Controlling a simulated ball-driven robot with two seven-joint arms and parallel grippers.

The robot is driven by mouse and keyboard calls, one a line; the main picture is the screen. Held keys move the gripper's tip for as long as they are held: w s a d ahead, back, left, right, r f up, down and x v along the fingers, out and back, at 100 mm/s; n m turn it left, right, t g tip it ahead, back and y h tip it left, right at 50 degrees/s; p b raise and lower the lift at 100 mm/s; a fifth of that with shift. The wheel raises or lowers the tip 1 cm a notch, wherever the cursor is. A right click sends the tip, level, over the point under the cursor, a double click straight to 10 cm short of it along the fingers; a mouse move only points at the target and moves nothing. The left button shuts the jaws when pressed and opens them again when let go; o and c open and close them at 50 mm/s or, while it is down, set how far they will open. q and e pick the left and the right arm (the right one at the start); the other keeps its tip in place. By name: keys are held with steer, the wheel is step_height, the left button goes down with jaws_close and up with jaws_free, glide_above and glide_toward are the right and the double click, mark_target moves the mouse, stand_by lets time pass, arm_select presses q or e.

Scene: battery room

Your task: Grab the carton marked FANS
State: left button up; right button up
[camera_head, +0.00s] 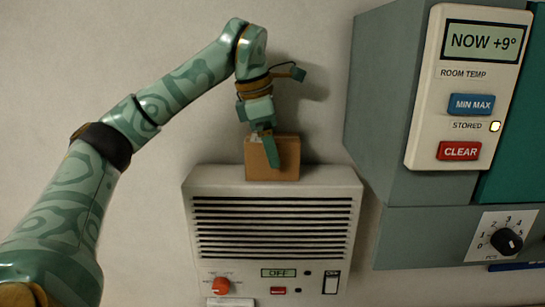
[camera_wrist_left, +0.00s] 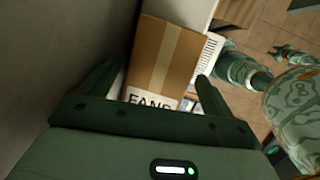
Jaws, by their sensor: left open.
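A small brown carton (camera_head: 289,162) stands on top of a pale vented unit, against the wall. It also shows in the left wrist view (camera_wrist_left: 165,55), with a lighter tape strip and a white label reading FANS, its lower edge cut off by my gripper. My left gripper (camera_head: 268,150) is at the carton, partly covering it in the head view. In the left wrist view its open fingers (camera_wrist_left: 160,70) lie on either side of the carton. Gaps show beside the carton, more clearly on the right; I cannot tell if a finger touches it.
The vented unit (camera_head: 275,186) has a slatted front, an OFF display, an orange knob and a red button. At right, a grey cabinet (camera_head: 390,110) juts out with a room temperature panel (camera_head: 426,100) reading NOW +9°. Bare wall lies behind and left.

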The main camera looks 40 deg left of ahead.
arm_select(q)
steer(key=shift+f+p, duration=0.25)
steer(key=shift+p, duration=0.05)
stand_by(0.5)
steer(key=c, duration=1.3)
